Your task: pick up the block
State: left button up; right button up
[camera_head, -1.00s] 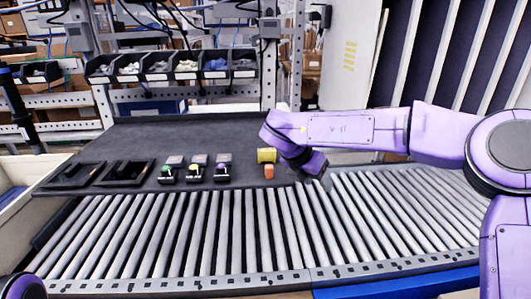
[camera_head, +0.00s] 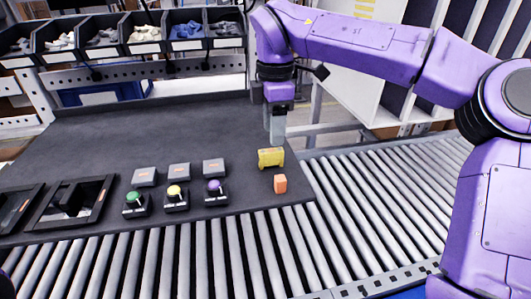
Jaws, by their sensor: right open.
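A small orange block (camera_head: 280,184) sits on the dark table near its front right corner. A yellow block-like piece (camera_head: 271,158) lies just behind it. The task does not say which block is meant. My right gripper (camera_head: 278,138) points down just above and behind the yellow piece, with its fingers open. The fingertips look close to the yellow piece; I cannot tell whether they touch it. My left gripper is not in view.
Joysticks with green (camera_head: 134,198), yellow (camera_head: 174,191) and purple (camera_head: 214,187) knobs stand left of the blocks, with grey boxes behind them. Black frames (camera_head: 75,203) lie further left. A roller conveyor (camera_head: 190,258) runs along the front. Bins (camera_head: 145,35) hang behind.

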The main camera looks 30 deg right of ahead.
aim_at(273, 150)
jog(key=shift+s+d+f, duration=0.1)
jog(key=shift+s+f, duration=0.5)
jog(key=shift+f, duration=0.25)
jog(key=f, duration=0.2)
jog(key=w+f+p, duration=0.1)
jog(key=f, duration=0.1)
jog(key=shift+w+a+f+p, duration=0.2)
jog(key=shift+f+p, duration=0.1)
jog(key=shift+f, duration=0.1)
jog(key=shift+s+f, duration=0.1)
jog(key=shift+f, duration=0.15)
jog(key=shift+s+r, duration=0.1)
jog(key=shift+s, duration=0.15)
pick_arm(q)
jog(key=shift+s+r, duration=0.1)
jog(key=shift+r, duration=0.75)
pick_arm(e)
jog(key=shift+w, duration=0.15)
grip_shut()
